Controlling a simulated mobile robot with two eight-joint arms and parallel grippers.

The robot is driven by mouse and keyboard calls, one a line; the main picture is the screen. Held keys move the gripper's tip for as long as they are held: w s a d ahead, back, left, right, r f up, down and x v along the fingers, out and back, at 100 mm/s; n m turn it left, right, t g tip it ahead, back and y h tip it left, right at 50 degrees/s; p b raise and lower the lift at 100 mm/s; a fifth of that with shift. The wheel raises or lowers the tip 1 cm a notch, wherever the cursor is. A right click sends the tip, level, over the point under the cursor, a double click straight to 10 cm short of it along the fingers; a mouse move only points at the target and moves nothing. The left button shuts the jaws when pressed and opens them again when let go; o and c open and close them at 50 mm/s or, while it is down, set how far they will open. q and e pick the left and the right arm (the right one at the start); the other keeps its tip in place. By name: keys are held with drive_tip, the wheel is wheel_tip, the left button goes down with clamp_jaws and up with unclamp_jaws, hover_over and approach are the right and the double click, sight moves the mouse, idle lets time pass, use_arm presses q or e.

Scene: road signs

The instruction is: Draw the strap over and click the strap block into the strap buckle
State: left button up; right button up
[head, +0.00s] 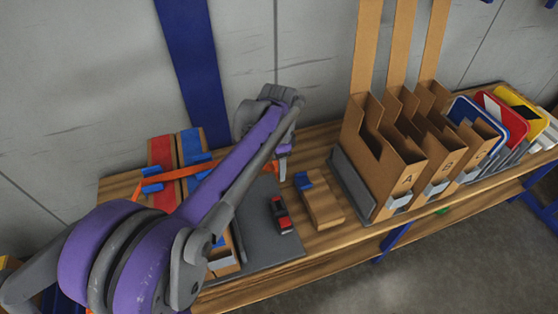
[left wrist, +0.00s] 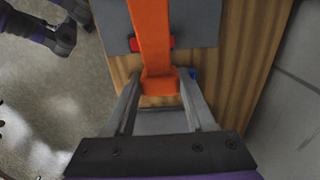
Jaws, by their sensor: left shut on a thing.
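The orange strap (head: 176,172) runs from blue clips on the left, passes behind my left arm and reaches toward my left gripper (head: 283,152). In the left wrist view the strap (left wrist: 151,30) leads to its orange end block (left wrist: 160,82), held between the fingers of my left gripper (left wrist: 160,88). The gripper is shut on this block above the wooden table. The red and black strap buckle (head: 282,215) lies on the grey mat. In the left wrist view the buckle (left wrist: 134,44) is partly hidden under the strap.
A wooden block with a blue end (head: 322,203) stands just right of the buckle. Cardboard bins (head: 395,170) marked with letters stand further right, before several coloured signs (head: 500,118). The grey mat (head: 265,252) is clear around the buckle. A wall rises behind the table.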

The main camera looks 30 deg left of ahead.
use_arm(q)
wheel_tip(320, 180, down, 14)
drive_tip(key=b, duration=0.7)
drive_tip(key=shift+f, duration=0.25)
drive_tip(key=shift+f+b, duration=0.6)
drive_tip(key=shift+f, duration=0.45)
drive_tip(key=shift+f, duration=0.6)
drive_tip(key=o, duration=1.1)
drive_tip(key=shift+o, duration=0.2)
wheel_tip(320, 180, up, 11)
drive_tip(key=p, duration=0.2)
drive_tip(key=shift+p, duration=0.3)
